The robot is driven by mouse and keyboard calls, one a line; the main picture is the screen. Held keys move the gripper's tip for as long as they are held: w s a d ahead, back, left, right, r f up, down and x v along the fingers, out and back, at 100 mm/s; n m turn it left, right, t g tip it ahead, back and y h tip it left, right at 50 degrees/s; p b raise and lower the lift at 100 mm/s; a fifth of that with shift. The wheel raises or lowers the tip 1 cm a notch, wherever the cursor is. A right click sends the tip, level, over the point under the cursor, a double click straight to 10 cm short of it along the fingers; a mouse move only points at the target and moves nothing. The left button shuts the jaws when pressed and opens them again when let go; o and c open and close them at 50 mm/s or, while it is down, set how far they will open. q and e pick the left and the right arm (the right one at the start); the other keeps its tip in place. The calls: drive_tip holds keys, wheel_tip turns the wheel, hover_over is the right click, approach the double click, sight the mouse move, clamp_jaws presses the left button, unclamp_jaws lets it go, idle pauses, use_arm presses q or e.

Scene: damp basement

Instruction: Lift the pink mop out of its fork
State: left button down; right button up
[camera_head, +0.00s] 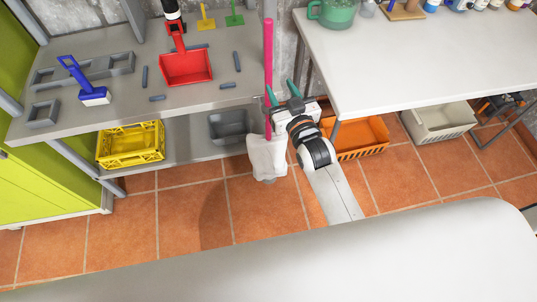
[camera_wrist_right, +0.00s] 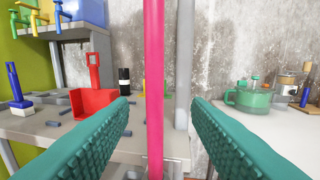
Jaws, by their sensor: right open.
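The pink mop stands upright in front of the wall between the two tables. Its pink handle (camera_head: 268,50) rises past the grey table's right edge, and its white head (camera_head: 267,157) hangs below, close to the floor. My right gripper (camera_head: 282,92) is open, with its teal fingers close to the handle. In the right wrist view the handle (camera_wrist_right: 153,70) runs upright through the gap between the two fingers, nearer the left one. No grip on it shows. The fork is not clear in either view. My left gripper is not in view.
The grey table (camera_head: 120,110) at left bears a red dustpan (camera_head: 186,68) and a blue-handled brush (camera_head: 93,95). A white table (camera_head: 400,60) stands at right. Yellow (camera_head: 130,145) and orange (camera_head: 362,137) crates sit low on either side. Tiled floor in front is clear.

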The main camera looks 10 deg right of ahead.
sight(270, 75)
drive_tip(key=w, duration=0.2)
drive_tip(key=w+a+p, duration=0.1)
drive_tip(key=w, duration=0.4)
drive_tip(key=shift+w+a+f, duration=0.2)
drive_tip(key=shift+w+a, duration=0.05)
drive_tip(key=shift+a, duration=0.15)
clamp_jaws()
idle(1.0)
drive_tip(key=shift+r, duration=0.15)
